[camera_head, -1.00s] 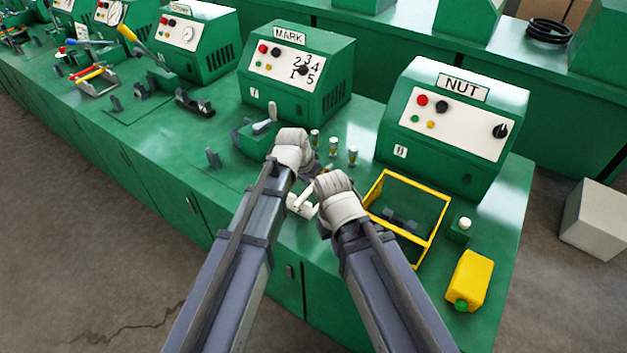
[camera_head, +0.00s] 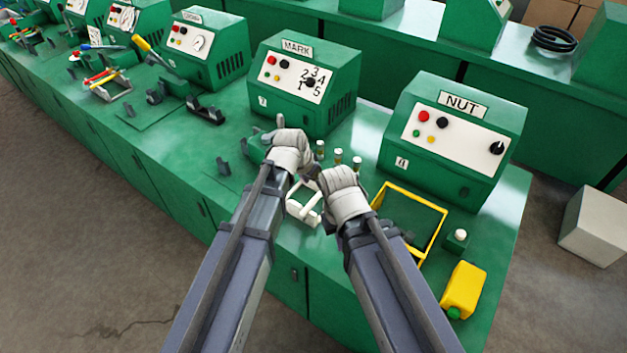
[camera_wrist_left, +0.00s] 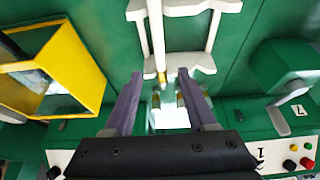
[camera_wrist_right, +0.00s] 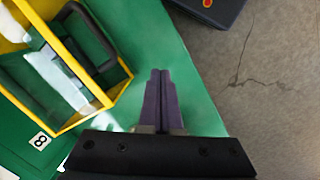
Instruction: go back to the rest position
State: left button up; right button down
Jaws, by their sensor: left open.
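My left gripper (camera_wrist_left: 160,88) is open in the left wrist view, its two purple-grey fingers apart. A white rack (camera_wrist_left: 182,45) with a thin brass-tipped piece shows beyond the fingertips; I cannot tell whether that piece is between the fingers or behind them. In the head view the left hand (camera_head: 290,152) is above the bench near the MARK machine, its fingertips mostly hidden. My right gripper (camera_wrist_right: 158,78) is shut and empty, above the bench's front edge. In the head view the right hand (camera_head: 338,192) is close beside the left one, lower and to the right.
The white rack (camera_head: 303,207) stands on the bench below the hands. A yellow-framed tray (camera_head: 432,240), a yellow bottle (camera_head: 462,290) and a white-topped button (camera_head: 459,236) are at right. Small brass-topped cylinders (camera_head: 338,157) stand behind. The MARK (camera_head: 310,85) and NUT (camera_head: 460,135) machines rise beyond.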

dwell(0.4)
pick_arm(q)
jog(key=s+a+f+n+g+y, duration=0.1)
jog(key=s+a+n+g+y, duration=0.2)
jog(key=s, duration=1.5)
jog(key=shift+s+a+f+g+y, duration=0.2)
jog(key=shift+s+a+g+y, duration=0.15)
jog(key=shift+a+g+y, duration=0.25)
jog(key=shift+a, duration=0.1)
